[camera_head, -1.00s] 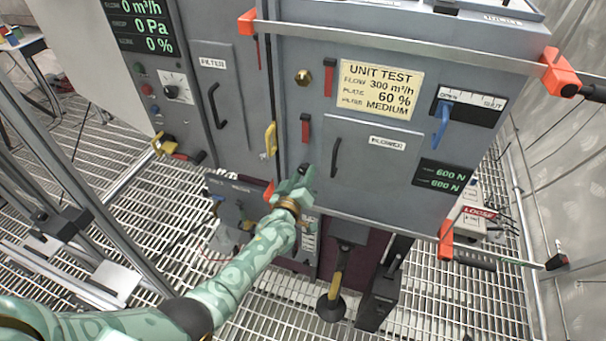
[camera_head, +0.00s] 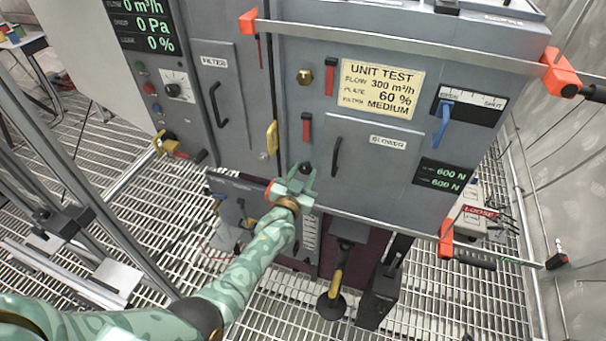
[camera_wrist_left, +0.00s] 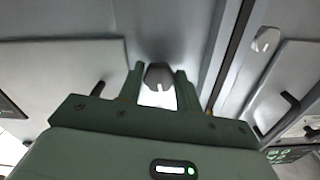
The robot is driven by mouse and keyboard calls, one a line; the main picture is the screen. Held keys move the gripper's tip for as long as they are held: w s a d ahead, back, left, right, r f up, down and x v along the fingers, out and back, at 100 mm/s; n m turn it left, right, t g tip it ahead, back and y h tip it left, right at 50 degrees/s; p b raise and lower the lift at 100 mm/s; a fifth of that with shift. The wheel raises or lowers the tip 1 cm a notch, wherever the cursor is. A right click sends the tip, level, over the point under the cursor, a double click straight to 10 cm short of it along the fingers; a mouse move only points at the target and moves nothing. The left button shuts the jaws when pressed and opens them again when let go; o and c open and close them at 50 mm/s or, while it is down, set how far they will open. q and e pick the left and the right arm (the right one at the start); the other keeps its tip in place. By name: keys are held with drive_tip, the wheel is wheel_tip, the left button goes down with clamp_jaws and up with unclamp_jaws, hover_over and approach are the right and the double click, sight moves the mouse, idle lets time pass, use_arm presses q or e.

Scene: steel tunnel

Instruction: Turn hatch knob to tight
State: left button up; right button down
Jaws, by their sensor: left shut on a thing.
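The hatch knob (camera_wrist_left: 158,76) is a dark, faceted knob on the grey panel. In the wrist view it sits between the two green fingers of my left gripper (camera_wrist_left: 160,84). In the head view the knob (camera_head: 305,168) shows as a small dark cap at the tips of my left gripper (camera_head: 297,181), low on the cabinet front, left of the blower door (camera_head: 376,165). The gripper is shut on the knob. I cannot read any tight mark beside it. My right gripper is not in view.
A dark door handle (camera_head: 336,156) is just right of the knob. A yellow handle (camera_head: 271,138) and a red lever (camera_head: 306,127) are above it. A steel bar (camera_head: 380,224) with orange ends crosses below. Grating floor (camera_head: 110,160) surrounds the cabinet.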

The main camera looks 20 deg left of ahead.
use_arm(q)
drive_tip(key=shift+f+m, duration=0.15)
drive_tip(key=shift+m, duration=0.45)
drive_tip(key=o, duration=0.9)
drive_tip(key=shift+o, duration=0.4)
drive_tip(key=shift+s, duration=0.1)
drive_tip(key=s+p, duration=0.8)
drive_tip(key=s, duration=0.8)
drive_tip(key=shift+a, duration=0.25)
